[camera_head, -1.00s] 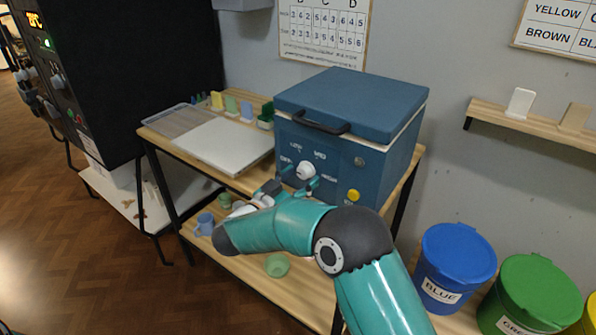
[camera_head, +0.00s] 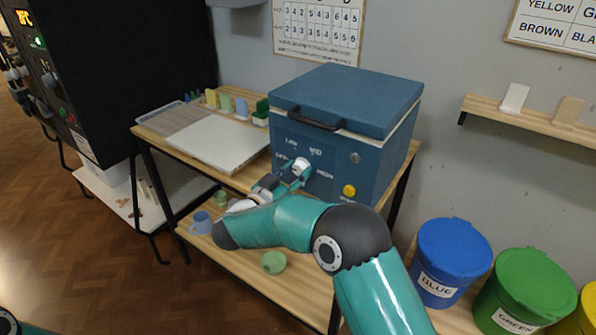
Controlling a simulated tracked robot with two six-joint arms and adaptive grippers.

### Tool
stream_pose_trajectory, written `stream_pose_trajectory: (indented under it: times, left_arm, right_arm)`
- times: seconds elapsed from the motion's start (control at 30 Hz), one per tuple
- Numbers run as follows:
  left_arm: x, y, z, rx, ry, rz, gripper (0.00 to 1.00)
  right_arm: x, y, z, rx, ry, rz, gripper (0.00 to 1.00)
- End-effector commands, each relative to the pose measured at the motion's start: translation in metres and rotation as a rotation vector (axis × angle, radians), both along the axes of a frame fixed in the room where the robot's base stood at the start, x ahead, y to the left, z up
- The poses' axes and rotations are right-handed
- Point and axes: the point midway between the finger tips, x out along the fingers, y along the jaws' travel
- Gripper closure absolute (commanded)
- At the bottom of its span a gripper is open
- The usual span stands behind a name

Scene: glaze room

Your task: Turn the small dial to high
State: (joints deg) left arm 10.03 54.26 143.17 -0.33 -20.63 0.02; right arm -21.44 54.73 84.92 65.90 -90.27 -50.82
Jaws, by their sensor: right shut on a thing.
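The small white dial (camera_head: 302,164) sits on the front of a blue box-shaped kiln (camera_head: 342,148), with the words OFF, LOW, MID and HIGH around it. My right gripper (camera_head: 298,172) reaches up to the front panel from below. Its teal fingers are shut on the dial and hide part of it. I cannot tell which word the dial points to. A yellow button (camera_head: 349,191) and a grey round fitting (camera_head: 355,158) are to the right on the same panel. My left gripper is not in view.
The kiln stands on a wooden table beside a pale flat slab (camera_head: 220,143). A blue mug (camera_head: 201,222) and a green bowl (camera_head: 273,262) are on the lower shelf, close under my right arm. Blue (camera_head: 450,262) and green (camera_head: 525,292) buckets stand at the right.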

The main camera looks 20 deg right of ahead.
Motion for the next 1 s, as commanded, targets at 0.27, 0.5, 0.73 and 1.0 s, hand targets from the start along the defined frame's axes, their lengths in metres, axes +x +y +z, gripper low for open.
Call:
stream_pose_trajectory:
  times: [0.27,0.5,0.73,1.0]
  left_arm:
    - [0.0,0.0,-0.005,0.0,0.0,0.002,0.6]
    - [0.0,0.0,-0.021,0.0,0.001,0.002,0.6]
    - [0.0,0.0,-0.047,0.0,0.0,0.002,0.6]
    - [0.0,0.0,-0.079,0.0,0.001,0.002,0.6]
  right_arm:
    - [0.003,-0.003,0.003,0.019,-0.032,-0.007,0.96]
    - [0.003,-0.002,0.001,0.086,-0.12,-0.006,0.96]
    - [0.003,-0.003,0.0,0.201,-0.267,-0.006,0.96]
    - [0.002,-0.003,0.0,0.359,-0.47,-0.005,0.96]
